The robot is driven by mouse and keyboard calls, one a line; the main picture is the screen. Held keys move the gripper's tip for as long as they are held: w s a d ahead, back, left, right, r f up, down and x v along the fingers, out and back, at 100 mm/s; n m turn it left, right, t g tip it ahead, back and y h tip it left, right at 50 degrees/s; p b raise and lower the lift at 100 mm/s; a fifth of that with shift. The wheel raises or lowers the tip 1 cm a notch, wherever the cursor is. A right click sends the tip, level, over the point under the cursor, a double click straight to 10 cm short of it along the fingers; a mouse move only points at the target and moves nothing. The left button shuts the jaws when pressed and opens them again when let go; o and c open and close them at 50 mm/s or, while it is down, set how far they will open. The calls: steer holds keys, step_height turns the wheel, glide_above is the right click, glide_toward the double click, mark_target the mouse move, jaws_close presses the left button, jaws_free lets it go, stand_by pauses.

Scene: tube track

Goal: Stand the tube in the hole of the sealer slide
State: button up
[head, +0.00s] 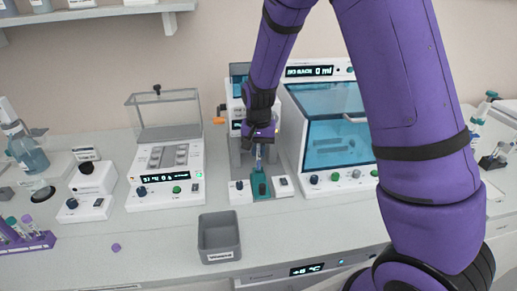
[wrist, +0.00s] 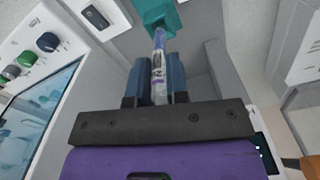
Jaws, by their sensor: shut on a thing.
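The tube (wrist: 158,62) is clear with a pale label and some purple marking. My gripper (wrist: 157,80) is shut on it between two blue finger pads. In the wrist view the tube's far end meets the edge of the teal sealer slide (wrist: 153,12). In the head view the tube (head: 258,160) hangs roughly upright below my gripper (head: 258,142), above the back part of the teal slide (head: 262,188). The hole is hidden, and I cannot tell whether the tube's lower end is in it.
The sealer (head: 239,187) stands close between a balance with a clear cover (head: 165,175) and a blue-windowed cabinet (head: 330,125). A grey bin (head: 219,236) is in front.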

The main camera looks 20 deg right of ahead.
mark_target(259, 169)
steer(key=shift+f, duration=0.2)
steer(key=shift+f, duration=0.35)
steer(key=shift+f, duration=0.25)
stand_by(0.4)
steer(key=shift+f, duration=0.3)
steer(key=shift+f, duration=0.65)
stand_by(0.7)
steer(key=o, duration=0.8)
